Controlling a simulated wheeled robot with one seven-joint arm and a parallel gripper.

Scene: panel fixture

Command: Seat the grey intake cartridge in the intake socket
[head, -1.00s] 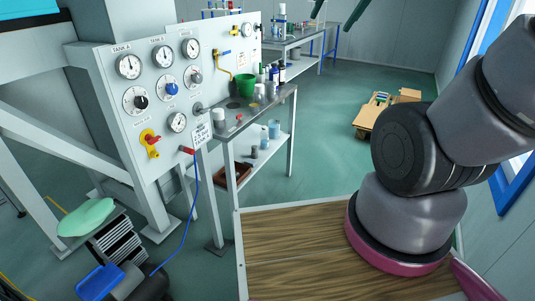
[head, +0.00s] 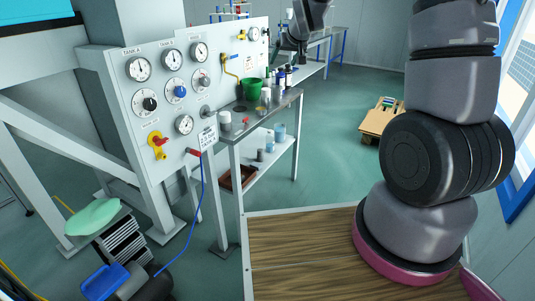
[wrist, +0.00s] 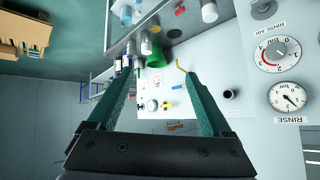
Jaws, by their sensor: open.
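My gripper (wrist: 163,76) is open and empty, its two green fingers apart in front of the panel in the wrist view. My wrist (head: 308,14) shows at the top of the head view, beyond the panel's right end; the fingers are hard to make out there. Grey cylinders stand on the bench, one near its left end (head: 225,118) and another beside the green cup (head: 266,96); I cannot tell which is the intake cartridge. A dark-mouthed round port (wrist: 231,94) on the panel shows right of the fingers in the wrist view; I cannot confirm it is the intake socket.
The white panel (head: 150,110) carries gauges, valves and a yellow pipe (head: 229,68). The metal bench (head: 262,117) holds a green cup (head: 252,90) and bottles (head: 281,78). A wooden pallet cart (head: 378,121) stands on open floor to the right.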

